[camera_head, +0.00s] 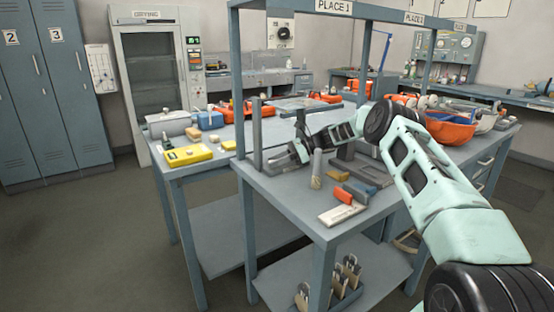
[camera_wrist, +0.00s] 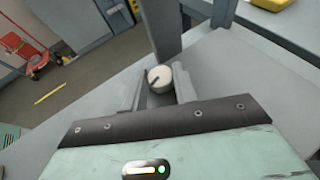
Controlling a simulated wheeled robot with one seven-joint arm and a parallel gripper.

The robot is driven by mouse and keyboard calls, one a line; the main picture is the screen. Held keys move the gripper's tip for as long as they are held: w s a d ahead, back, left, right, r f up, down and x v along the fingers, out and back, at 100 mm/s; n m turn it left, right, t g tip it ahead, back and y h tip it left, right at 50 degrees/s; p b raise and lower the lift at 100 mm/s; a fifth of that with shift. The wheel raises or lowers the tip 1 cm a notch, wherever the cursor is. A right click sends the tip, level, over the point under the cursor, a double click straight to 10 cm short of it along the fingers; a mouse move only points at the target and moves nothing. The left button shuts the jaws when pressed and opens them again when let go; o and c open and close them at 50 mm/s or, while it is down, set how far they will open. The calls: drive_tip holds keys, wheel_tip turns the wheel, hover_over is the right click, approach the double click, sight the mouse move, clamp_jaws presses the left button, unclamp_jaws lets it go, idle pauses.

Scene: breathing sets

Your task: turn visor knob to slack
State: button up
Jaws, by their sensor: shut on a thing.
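In the wrist view, a round pale knob (camera_wrist: 160,77) with a dark pointer line on its face sits between the two fingers of my gripper (camera_wrist: 158,92). The gripper is shut on the knob. The pointer line slants up to the right in that picture. In the head view, my gripper (camera_head: 294,153) is low over the blue-grey workbench (camera_head: 284,190), close to the post at its left end. The knob cannot be made out there. I cannot pick out a visor for certain in either view.
A grey upright post (camera_wrist: 162,28) stands just beyond the knob. The floor at left is clear.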

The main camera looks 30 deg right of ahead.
drive_tip(key=shift+w+d+r+n+g, duration=0.1)
drive_tip(key=shift+n+g, duration=0.5)
drive_tip(key=o, duration=1)
